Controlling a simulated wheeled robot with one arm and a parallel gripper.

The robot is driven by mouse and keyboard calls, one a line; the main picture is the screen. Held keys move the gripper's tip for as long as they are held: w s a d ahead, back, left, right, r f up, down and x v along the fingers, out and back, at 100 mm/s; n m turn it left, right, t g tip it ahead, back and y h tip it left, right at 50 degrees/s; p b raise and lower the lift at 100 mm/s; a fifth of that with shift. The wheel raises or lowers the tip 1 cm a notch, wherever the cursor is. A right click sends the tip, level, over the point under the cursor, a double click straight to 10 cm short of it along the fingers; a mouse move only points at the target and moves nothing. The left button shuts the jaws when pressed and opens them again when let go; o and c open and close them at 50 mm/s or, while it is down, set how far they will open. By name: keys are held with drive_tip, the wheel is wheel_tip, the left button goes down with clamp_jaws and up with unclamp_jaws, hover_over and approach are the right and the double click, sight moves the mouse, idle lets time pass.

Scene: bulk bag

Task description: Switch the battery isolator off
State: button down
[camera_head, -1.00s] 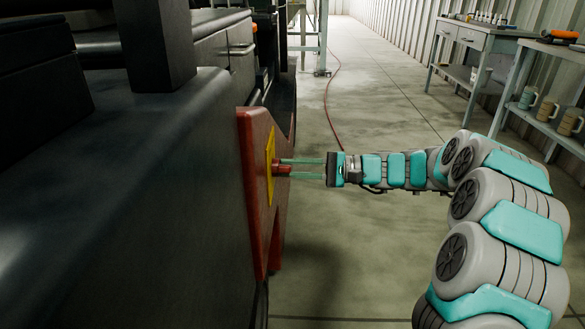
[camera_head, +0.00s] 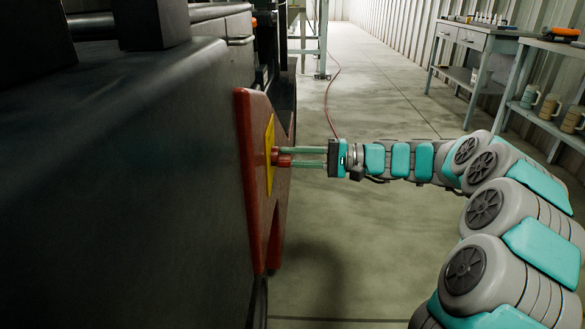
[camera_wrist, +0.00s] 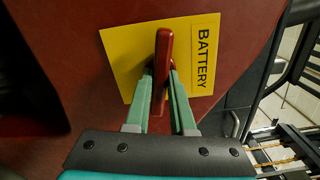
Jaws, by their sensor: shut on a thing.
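The battery isolator is a red handle (camera_wrist: 161,70) on a yellow plate (camera_wrist: 120,50) marked "BATTERY", fixed to a dark red panel (camera_head: 257,215) on the side of the dark machine. In the head view the handle (camera_head: 281,157) sticks out to the right from the yellow plate (camera_head: 269,150). My gripper (camera_head: 285,157) reaches it from the right, and its green fingers (camera_wrist: 160,85) are shut on the handle, one on either side. In the wrist view the handle stands nearly upright, its lower end leaning slightly left.
The dark machine body (camera_head: 150,180) fills the left side. A workbench (camera_head: 475,50) and a shelf (camera_head: 555,70) with mugs stand along the right wall. The concrete floor (camera_head: 385,105) between them is clear but for a thin red hose (camera_head: 327,105).

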drive_tip(key=shift+f+n+b, duration=0.15)
drive_tip(key=shift+n+b, duration=1.05)
drive_tip(key=shift+b, duration=0.2)
drive_tip(key=c, duration=0.8)
unclamp_jaws()
drive_tip(key=shift+o, duration=0.2)
drive_tip(key=d, duration=0.8)
drive_tip(key=shift+s, duration=0.1)
